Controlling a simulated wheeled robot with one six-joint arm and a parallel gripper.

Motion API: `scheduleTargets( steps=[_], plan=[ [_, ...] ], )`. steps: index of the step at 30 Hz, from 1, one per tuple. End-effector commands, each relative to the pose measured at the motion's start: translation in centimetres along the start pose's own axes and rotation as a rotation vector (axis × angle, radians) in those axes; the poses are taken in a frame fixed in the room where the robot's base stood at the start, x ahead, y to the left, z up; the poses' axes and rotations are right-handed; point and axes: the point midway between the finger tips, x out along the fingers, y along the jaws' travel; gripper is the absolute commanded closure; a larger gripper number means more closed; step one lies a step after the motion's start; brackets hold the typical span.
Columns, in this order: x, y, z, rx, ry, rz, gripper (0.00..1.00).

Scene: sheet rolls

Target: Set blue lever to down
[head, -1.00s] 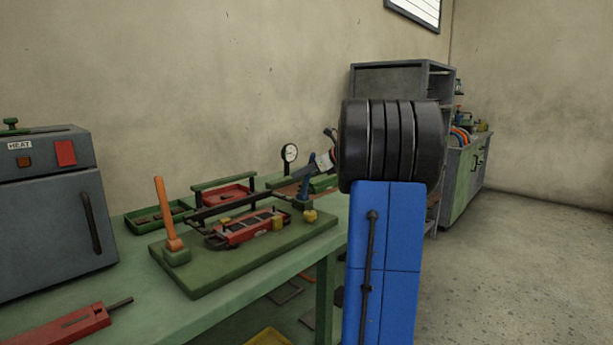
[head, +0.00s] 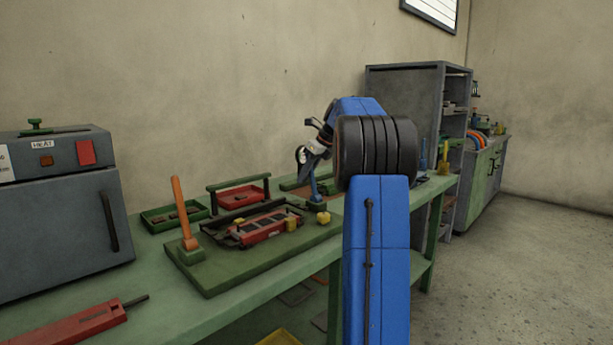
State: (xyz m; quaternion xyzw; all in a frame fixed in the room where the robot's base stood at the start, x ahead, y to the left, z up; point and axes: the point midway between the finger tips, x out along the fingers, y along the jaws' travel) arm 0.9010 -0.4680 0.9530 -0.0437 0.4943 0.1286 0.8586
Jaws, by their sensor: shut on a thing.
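The blue lever (head: 314,188) stands on a dark block at the back right corner of the green board (head: 215,280). It is close to upright, with its top tilted slightly left. My gripper (head: 311,166) is above the board at the lever's top end and is shut on it. The jaws hide the lever's tip, and the fingers show only small. An orange lever (head: 181,207) stands at the left end of the same board, leaning slightly left.
A red fixture (head: 268,228) and a yellow knob (head: 323,218) sit on the board near the lever. A grey heater (head: 55,220) and red tool (head: 75,325) are at left. Shelving (head: 410,85) stands beyond my arm.

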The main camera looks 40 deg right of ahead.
Motion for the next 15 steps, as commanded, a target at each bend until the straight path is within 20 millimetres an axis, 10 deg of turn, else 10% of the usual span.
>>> scheduleTargets(
  steps=[11, 15],
  plan=[
    [0.11, -0.04, 0.12, 0.000, 0.003, 0.000, 1.00],
    [0.12, -0.04, 0.12, 0.000, 0.003, 0.000, 0.66]
  ],
)
